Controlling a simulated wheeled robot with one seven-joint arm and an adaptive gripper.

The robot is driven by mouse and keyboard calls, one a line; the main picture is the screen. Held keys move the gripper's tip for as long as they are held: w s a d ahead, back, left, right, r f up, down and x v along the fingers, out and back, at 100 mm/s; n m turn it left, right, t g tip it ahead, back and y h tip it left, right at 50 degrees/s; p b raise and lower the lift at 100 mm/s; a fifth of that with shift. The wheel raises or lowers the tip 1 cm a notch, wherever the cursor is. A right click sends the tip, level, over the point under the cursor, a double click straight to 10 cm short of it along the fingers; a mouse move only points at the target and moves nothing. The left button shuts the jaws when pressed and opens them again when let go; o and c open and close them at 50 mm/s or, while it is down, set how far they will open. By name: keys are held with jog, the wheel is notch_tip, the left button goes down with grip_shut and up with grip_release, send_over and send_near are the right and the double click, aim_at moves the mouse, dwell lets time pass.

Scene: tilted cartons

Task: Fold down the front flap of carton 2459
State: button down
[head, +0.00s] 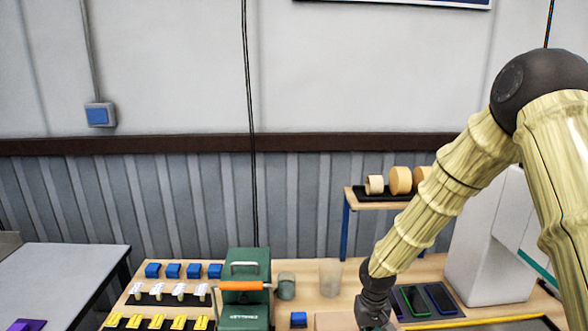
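My gripper (374,312) points down at the bottom edge of the head view, over the wooden workbench. Its fingers are cut off or too small to read, so I cannot tell whether it is open or shut. A tan, flat-looking surface (334,321) shows just left of it at the bottom edge. It may be part of a carton, but most of it is out of view. I can read no number 2459 and make out no front flap. Whether my gripper touches the tan surface cannot be told.
A white machine (485,250) stands right. Rows of small parts lie left.

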jog(key=shift+f+b, duration=0.45)
jog(key=shift+f, duration=0.5)
jog(key=shift+r+p, duration=2.6)
jog(key=shift+r, duration=1.05)
jog(key=shift+a+f, duration=0.1)
